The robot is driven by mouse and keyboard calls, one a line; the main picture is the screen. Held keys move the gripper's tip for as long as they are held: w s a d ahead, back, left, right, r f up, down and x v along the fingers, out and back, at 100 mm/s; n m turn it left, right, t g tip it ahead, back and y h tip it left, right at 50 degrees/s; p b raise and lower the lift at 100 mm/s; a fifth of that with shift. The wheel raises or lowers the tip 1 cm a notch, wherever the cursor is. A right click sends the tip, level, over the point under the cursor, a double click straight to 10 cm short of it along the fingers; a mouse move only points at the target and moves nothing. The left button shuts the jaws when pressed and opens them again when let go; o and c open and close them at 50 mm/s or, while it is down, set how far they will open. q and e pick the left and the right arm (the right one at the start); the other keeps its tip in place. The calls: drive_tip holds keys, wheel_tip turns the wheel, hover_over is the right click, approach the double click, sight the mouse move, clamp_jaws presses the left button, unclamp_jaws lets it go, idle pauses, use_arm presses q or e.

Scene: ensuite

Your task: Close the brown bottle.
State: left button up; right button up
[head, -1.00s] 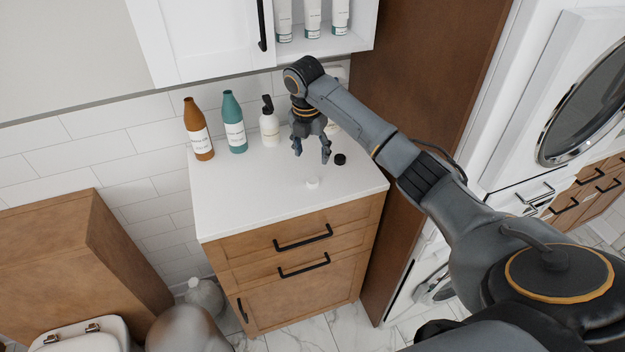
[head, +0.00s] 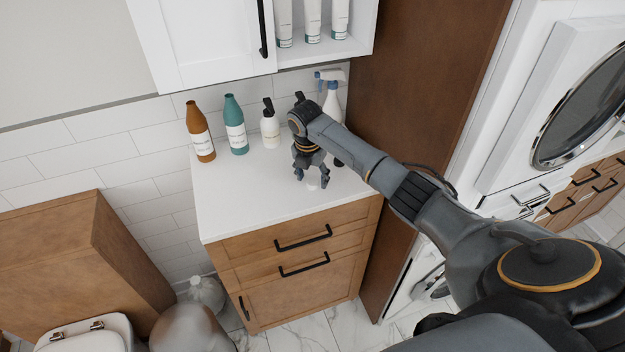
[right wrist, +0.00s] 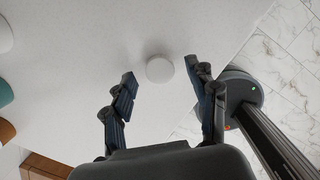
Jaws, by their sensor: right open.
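The brown bottle (head: 200,132) stands upright at the back left of the white counter. Its label faces me, and I cannot tell whether its mouth is open. A small white round cap (right wrist: 159,69) lies on the counter. It shows partly in the head view (head: 312,185). My right gripper (head: 311,177) is open, pointing down over the cap. In the right wrist view the cap sits between and slightly beyond the spread fingertips, untouched as far as I can see. My left gripper is not in view.
A teal bottle (head: 235,125) and a white pump bottle (head: 270,125) stand right of the brown bottle. A spray bottle (head: 332,102) stands behind my right arm. A dark cap is mostly hidden by the arm. The counter (head: 235,205) is clear at front left.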

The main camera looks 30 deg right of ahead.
drive_tip(key=shift+f, duration=0.5)
drive_tip(key=c, duration=0.8)
drive_tip(key=shift+r, duration=0.2)
